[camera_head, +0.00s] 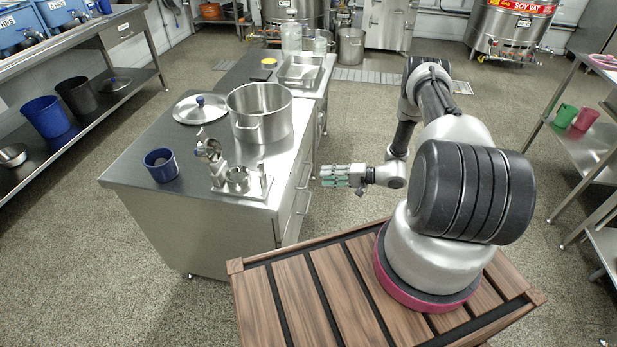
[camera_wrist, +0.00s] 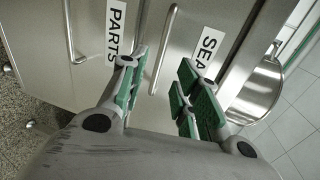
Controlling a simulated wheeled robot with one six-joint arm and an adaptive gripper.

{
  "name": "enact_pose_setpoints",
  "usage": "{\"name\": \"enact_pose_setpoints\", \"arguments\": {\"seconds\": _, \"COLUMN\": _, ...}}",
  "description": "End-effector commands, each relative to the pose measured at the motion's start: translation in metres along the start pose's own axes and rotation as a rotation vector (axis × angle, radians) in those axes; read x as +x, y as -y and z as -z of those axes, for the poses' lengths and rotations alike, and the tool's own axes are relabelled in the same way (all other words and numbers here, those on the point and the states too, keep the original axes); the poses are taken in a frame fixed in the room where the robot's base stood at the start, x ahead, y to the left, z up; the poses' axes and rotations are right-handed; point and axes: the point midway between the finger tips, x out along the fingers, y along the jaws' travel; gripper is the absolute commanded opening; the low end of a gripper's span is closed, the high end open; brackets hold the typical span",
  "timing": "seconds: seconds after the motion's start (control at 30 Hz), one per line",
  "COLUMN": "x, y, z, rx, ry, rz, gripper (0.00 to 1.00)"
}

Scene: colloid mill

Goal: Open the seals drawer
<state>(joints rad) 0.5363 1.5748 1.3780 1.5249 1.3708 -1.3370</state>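The seals drawer (camera_wrist: 225,22) shows its front in the wrist view, with a white label reading "SEA", the rest of the word hidden by a finger. A slim bar handle (camera_wrist: 171,22) runs along it, left of the label. My gripper (camera_wrist: 163,63) is open and empty, its green-padded fingers on either side of the handle in the picture; contact cannot be told. The drawer looks shut. In the head view, my gripper (camera_head: 324,176) is just right of the steel counter's drawer front (camera_head: 297,184), with a visible gap.
A drawer labelled "PARTS" (camera_wrist: 92,30) adjoins in the wrist view. On the counter (camera_head: 130,182) stand a large pot (camera_head: 262,125), a lid (camera_head: 199,109), a blue cup (camera_head: 161,165) and a metal mill (camera_head: 238,182).

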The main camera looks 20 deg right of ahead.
Motion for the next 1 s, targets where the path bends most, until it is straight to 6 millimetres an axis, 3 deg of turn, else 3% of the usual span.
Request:
{"name": "enact_pose_setpoints", "arguments": {"seconds": 0.17, "x": 0.013, "y": 0.001, "z": -0.002, "rx": -0.049, "ry": 0.007, "rz": 0.001, "gripper": 0.32}}
{"name": "enact_pose_setpoints", "arguments": {"seconds": 0.53, "x": 0.069, "y": 0.0, "z": -0.002, "rx": -0.046, "ry": 0.007, "rz": -0.001, "gripper": 0.32}}
{"name": "enact_pose_setpoints", "arguments": {"seconds": 0.9, "x": 0.078, "y": 0.001, "z": -0.002, "rx": -0.045, "ry": 0.005, "rz": -0.001, "gripper": 0.32}}
{"name": "enact_pose_setpoints", "arguments": {"seconds": 1.0, "x": 0.078, "y": 0.001, "z": -0.002, "rx": -0.045, "ry": 0.005, "rz": -0.001, "gripper": 0.16}}
